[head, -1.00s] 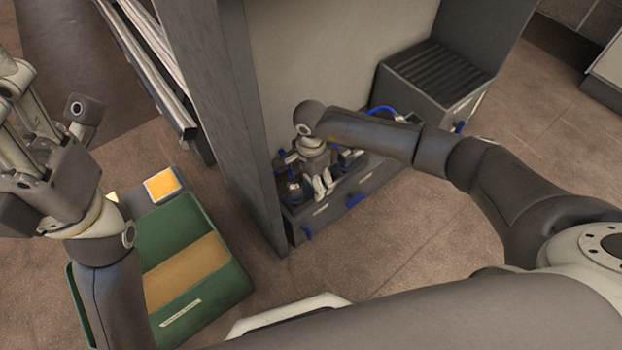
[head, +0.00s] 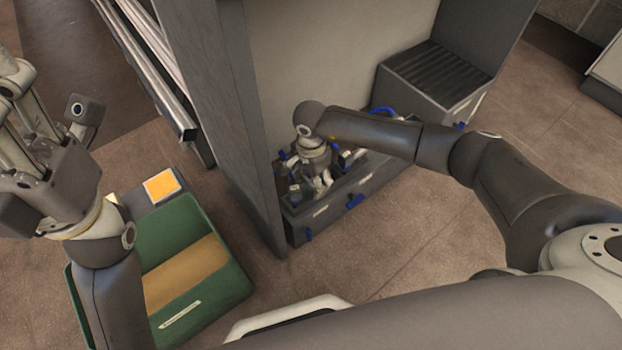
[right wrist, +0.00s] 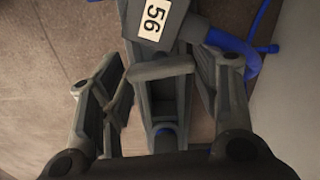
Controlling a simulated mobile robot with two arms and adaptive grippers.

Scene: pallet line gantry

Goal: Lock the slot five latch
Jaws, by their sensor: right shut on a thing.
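My right gripper (head: 320,182) reaches down into the low grey unit with blue latches (head: 355,201). In the right wrist view its fingers (right wrist: 162,85) come in from both sides around a narrow dark grey piece, which looks like part of a latch. It is shut on this piece; the gripper hides much of it, and I cannot read a slot number there. A grey block with a white "56" label (right wrist: 156,18) lies just beyond the fingertips. My left gripper (head: 22,120) is raised at the left edge, away from the unit; its jaw opening is unclear.
A tall grey upright panel (head: 215,110) stands just left of the unit. A grey box with a ribbed top (head: 436,75) is behind right. A blue curved piece (right wrist: 245,60) is right of the labelled block. A green tray (head: 215,262) lies on the floor at left.

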